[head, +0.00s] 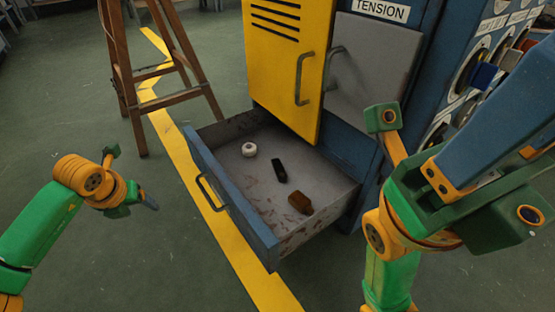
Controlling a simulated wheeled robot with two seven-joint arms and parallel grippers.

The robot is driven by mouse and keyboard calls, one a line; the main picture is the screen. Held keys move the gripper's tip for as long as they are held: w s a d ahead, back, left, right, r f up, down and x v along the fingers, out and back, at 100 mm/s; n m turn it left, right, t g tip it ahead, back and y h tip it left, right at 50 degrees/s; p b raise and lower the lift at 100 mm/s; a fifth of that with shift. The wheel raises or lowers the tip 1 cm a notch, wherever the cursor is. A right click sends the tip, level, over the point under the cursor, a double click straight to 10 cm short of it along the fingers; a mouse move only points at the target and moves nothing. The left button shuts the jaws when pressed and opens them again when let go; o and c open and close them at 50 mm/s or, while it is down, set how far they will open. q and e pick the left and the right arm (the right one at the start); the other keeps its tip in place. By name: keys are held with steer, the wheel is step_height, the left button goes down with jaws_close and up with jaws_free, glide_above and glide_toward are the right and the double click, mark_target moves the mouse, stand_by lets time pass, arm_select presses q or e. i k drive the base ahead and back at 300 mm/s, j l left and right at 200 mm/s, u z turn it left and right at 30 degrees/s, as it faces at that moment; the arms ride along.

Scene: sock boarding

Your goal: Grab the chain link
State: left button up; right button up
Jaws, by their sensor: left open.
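I cannot make out a chain link for certain. The open drawer (232,209) holds three small things: a white round piece with a hole (249,149), a black oblong piece (279,171) and a brown bottle-like piece (301,203). They lie apart on the drawer's worn grey floor. My left gripper (133,178) is open and empty at the left, over the floor and well short of the drawer. My right arm's end (456,166) looms close at the right; whether its jaws are open or shut is unclear.
A yellow door (289,50) with a handle and a grey panel (378,62) stand above the drawer. A wooden stepladder (123,70) is behind on the left. A yellow floor stripe (245,262) runs past the drawer. The green floor between left gripper and drawer is clear.

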mark_target(279, 170)
steer(key=i+l, duration=0.1)
steer(key=l, duration=0.25)
steer(key=i+l, duration=0.15)
steer(key=l, duration=0.2)
steer(key=i+l, duration=0.1)
steer(key=l, duration=0.25)
steer(key=i+l, duration=0.15)
steer(key=l, duration=0.2)
steer(key=i+l, duration=0.1)
steer(key=l, duration=0.25)
